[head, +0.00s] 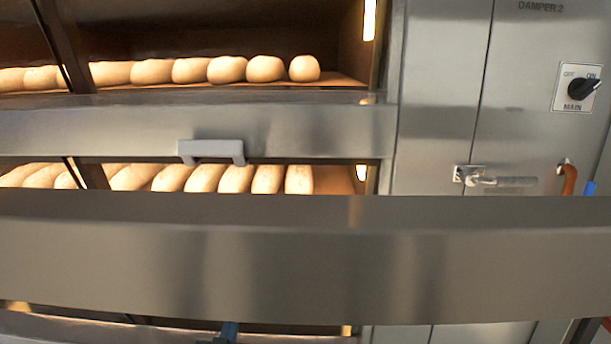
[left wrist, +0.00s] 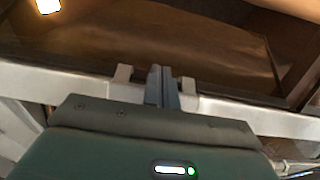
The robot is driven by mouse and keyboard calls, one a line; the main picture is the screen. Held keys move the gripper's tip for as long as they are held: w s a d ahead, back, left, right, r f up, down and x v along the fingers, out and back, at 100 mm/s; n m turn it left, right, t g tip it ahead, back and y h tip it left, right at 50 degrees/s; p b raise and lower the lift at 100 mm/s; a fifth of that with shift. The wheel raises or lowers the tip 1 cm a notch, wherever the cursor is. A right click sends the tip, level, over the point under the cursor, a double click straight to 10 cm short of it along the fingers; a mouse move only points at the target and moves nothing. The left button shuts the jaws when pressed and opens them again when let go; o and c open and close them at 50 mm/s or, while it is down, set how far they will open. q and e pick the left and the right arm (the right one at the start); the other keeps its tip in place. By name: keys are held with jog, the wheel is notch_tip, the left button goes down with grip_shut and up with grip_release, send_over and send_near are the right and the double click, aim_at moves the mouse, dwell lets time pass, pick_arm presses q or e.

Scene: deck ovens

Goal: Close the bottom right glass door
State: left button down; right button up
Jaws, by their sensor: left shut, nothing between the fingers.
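In the left wrist view, my left gripper (left wrist: 162,86) is shut and empty. Its fingertips are at a pale metal door rail (left wrist: 35,78), between two short grey handle posts. Whether they touch the rail is hard to tell. Beyond the rail is a brown glass pane or oven interior (left wrist: 200,50). In the head view, a small blue-grey piece (head: 228,332), probably part of my left gripper, shows at the bottom edge, below a wide steel bar (head: 300,260). The bottom right glass door is not clearly seen in the head view. My right gripper is not in view.
Two lit decks above hold loaves (head: 228,69). A steel rail with a grey handle (head: 212,150) runs between them. To the right is a steel control panel (head: 435,90) with a black MAIN knob (head: 583,89) and a latch (head: 495,180). The wide bar blocks the lower view.

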pick_arm(q)
notch_tip(320, 180, up, 3)
jog(key=shift+r+p, duration=0.1)
jog(key=shift+p, duration=0.4)
jog(key=shift+s+r+p, duration=0.1)
jog(key=shift+r+p, duration=0.65)
jog(key=shift+p, duration=0.05)
jog(key=shift+f, duration=0.45)
jog(key=shift+s+f, duration=0.15)
jog(key=shift+s, duration=0.1)
jog(key=s+f+p, duration=0.1)
jog(key=s+p, duration=0.1)
jog(key=s, duration=0.4)
jog(key=shift+s+f, duration=0.15)
jog(key=shift+f, duration=0.2)
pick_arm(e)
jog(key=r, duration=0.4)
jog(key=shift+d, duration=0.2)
pick_arm(q)
jog(key=shift+a, duration=0.1)
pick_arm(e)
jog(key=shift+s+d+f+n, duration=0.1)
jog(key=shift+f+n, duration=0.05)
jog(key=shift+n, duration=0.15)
